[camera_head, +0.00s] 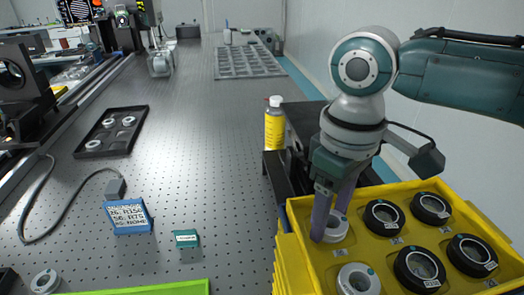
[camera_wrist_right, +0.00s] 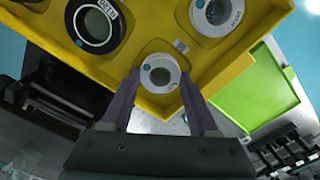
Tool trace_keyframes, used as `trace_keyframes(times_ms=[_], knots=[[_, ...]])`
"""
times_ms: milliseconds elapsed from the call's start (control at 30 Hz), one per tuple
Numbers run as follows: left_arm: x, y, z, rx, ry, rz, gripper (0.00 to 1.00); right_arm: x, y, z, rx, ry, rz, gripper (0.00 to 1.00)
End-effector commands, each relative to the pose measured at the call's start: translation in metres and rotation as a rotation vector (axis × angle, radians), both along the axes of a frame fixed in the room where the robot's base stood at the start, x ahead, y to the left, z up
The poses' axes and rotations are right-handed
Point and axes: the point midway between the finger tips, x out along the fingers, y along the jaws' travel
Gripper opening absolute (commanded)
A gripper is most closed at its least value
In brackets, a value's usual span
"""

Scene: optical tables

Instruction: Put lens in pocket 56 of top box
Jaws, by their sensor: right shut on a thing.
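The yellow top box (camera_head: 305,262) is at the lower right in the head view, with several round lenses in its pockets. My right gripper (camera_head: 331,222) reaches down at the box's far left corner and is shut on a light grey ringed lens (camera_head: 338,231). In the right wrist view, this lens (camera_wrist_right: 160,74) sits between the two purple fingers (camera_wrist_right: 162,88), at a corner of the box (camera_wrist_right: 118,66). The fingers partly hide it, and I cannot tell whether it is fully seated. My left gripper is not in view.
Black-ringed lenses (camera_head: 384,217) and another grey lens (camera_head: 357,280) fill neighbouring pockets. A blue card stand (camera_head: 128,216), a small green sign (camera_head: 186,238) and a black tray (camera_head: 92,144) with lenses are on the perforated table. A yellow-labelled bottle (camera_head: 274,130) stands behind the box.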

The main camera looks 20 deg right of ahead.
Motion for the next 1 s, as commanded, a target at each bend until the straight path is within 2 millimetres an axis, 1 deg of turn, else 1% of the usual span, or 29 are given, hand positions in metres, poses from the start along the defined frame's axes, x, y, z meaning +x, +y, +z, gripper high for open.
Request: trace_keyframes(times_ms=[200,367,400,667,767,833,1000], knots=[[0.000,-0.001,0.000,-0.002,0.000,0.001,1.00,0.000,0.000,0.000,0.000,0.000,0.000,0.05],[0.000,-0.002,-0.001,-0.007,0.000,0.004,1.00,0.000,0.000,-0.005,0.001,0.001,-0.001,0.05],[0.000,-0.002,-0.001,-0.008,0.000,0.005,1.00,0.000,0.000,-0.005,0.000,0.001,-0.001,0.61],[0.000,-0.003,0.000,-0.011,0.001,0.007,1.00,-0.001,0.000,-0.005,-0.002,0.002,0.000,0.90],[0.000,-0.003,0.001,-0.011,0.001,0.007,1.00,0.000,0.000,0.003,-0.001,0.000,0.001,0.90],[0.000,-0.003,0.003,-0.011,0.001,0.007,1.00,0.000,0.000,0.014,-0.001,-0.001,0.000,0.90],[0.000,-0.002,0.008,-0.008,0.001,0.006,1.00,0.001,0.000,0.053,0.000,-0.004,0.001,0.90]])
